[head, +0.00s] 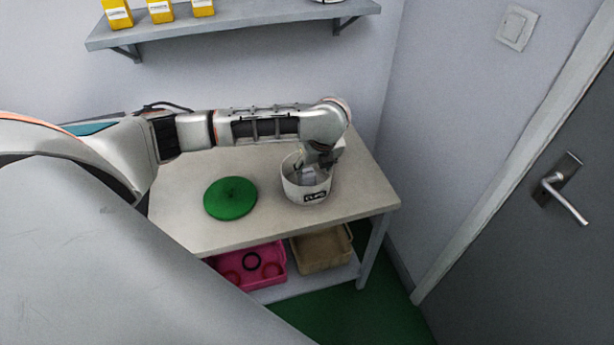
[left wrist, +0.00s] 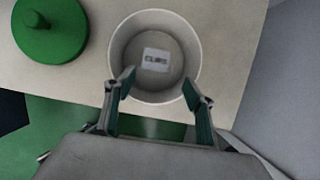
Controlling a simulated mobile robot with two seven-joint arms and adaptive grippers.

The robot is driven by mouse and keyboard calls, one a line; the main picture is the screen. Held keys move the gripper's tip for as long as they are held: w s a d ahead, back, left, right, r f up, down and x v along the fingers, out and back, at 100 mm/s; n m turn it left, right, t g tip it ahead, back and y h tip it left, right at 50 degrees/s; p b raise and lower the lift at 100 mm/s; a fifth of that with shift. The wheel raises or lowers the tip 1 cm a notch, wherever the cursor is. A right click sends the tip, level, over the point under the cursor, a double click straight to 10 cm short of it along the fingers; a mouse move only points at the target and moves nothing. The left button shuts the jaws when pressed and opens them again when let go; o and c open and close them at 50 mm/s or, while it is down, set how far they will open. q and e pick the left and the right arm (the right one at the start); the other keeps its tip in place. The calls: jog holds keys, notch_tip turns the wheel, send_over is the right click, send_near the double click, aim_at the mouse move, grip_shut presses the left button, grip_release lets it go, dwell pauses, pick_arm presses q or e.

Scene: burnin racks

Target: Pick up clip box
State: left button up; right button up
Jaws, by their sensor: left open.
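A round white tub (head: 300,193) with a black label on its front stands on the table, near its right end. In the left wrist view, the tub (left wrist: 117,52) is open at the top. A small pale rectangle with dark lettering (left wrist: 155,60) lies inside it; I cannot tell whether this is the clip box or a label. My left gripper (head: 318,162) points down at the tub's mouth. In the left wrist view its two fingers (left wrist: 158,87) are apart with nothing between them, overlapping the tub's near part. Contact cannot be told. My right gripper is out of view.
A green round lid-like disc with a knob (head: 230,198) lies on the table (head: 190,232) left of the tub. On the lower shelf are a pink bin (head: 275,280) and a tan bin (head: 322,250). A wall shelf (head: 240,18) holds yellow boxes. A grey door (head: 520,250) is at right.

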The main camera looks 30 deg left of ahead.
aim_at(308, 175)
pick_arm(q)
jog(key=shift+w+a+f, duration=0.25)
jog(key=shift+w+a, duration=0.05)
jog(key=shift+a, duration=0.15)
jog(key=shift+w+a+f, duration=0.2)
jog(key=shift+w+a, duration=0.05)
jog(key=shift+a, duration=0.2)
jog(key=shift+s, duration=0.2)
jog(key=shift+f, duration=0.3)
jog(key=x, duration=0.6)
jog(key=shift+s+a+f, duration=0.15)
jog(key=shift+s+f, duration=0.05)
jog(key=shift+f, duration=0.2)
jog(key=c, duration=1.2)
